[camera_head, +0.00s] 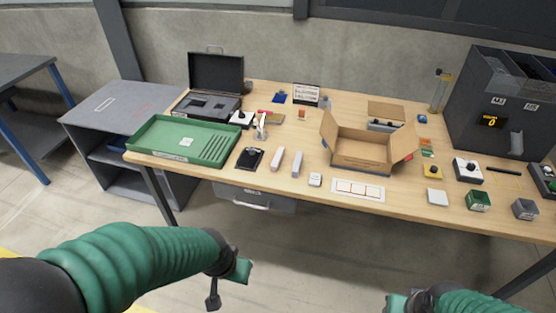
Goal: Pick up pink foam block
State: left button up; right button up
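The pink foam block (277,160) is a small, pale pink bar lying on the wooden table (225,181) near its front edge. A similar pale grey-lilac block (297,162) lies just to its right, with a small gap between them. My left gripper (228,284) is low in front of the table, well short of the block, with its fingers apart and nothing between them. My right gripper (396,301) is at the bottom edge, also away from the table. It is partly cut off and its fingers are unclear.
A black clipboard-like item (249,158) lies left of the pink block. A green tray (185,152) is farther left. An open cardboard box (360,153) stands to the right. A small white item (315,180) and a white panel (358,191) lie near the front edge.

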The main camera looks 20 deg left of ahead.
aim_at(275, 164)
jog(key=i+u, duration=0.45)
jog(key=i, duration=0.9)
